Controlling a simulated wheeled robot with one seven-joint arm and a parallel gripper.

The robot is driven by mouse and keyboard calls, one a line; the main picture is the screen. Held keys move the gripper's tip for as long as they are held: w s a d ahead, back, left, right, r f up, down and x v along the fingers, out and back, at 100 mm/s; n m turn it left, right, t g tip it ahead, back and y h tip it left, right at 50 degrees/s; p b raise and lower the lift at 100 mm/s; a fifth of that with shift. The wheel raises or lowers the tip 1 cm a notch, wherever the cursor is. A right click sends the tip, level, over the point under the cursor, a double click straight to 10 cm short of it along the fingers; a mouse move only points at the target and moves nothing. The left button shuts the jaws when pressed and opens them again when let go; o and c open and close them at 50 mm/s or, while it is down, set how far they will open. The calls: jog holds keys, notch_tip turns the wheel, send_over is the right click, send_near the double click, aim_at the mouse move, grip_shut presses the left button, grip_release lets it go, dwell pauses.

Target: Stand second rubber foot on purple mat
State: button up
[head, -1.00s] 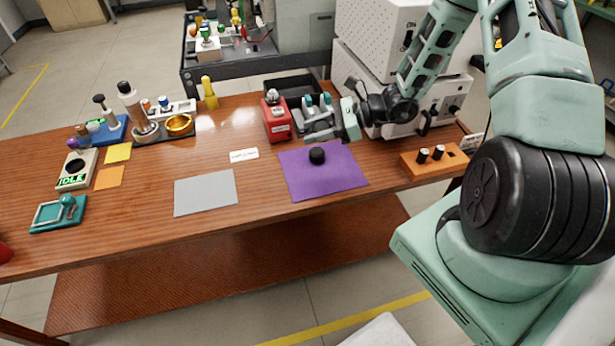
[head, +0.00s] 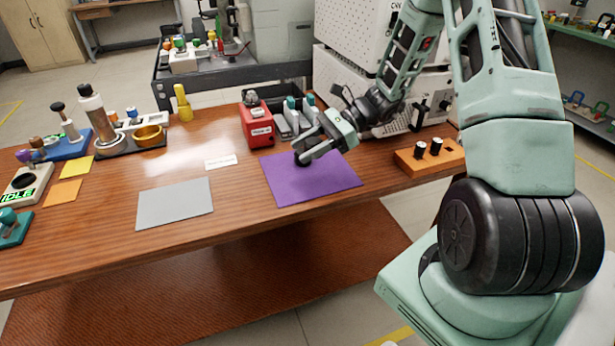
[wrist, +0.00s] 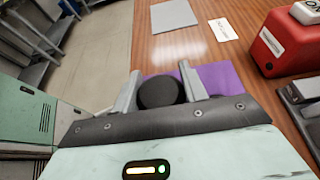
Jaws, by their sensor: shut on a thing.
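The purple mat (head: 310,185) lies flat on the wooden table, in front of my gripper (head: 302,152). The gripper is shut on a round black rubber foot (head: 301,161), at the far part of the mat. In the wrist view the foot (wrist: 160,92) sits between the two grey fingers, one on each side, with the purple mat (wrist: 222,78) behind it. The fingers hide part of the foot in the head view. I cannot tell whether its underside touches the mat. No other foot shows on the mat.
A red box (head: 257,127) and a grey holder with teal-topped items (head: 288,122) stand just behind the mat. An orange block (head: 430,158) with two black knobs is to the right. A grey sheet (head: 175,204) lies left. The mat's front part is clear.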

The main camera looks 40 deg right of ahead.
aim_at(307, 180)
notch_tip(307, 180, down, 8)
jog(key=shift+r+b, duration=0.2)
jog(key=shift+b, duration=0.1)
jog(key=o, duration=0.6)
jog(key=shift+f, duration=0.15)
jog(key=shift+o, duration=0.5)
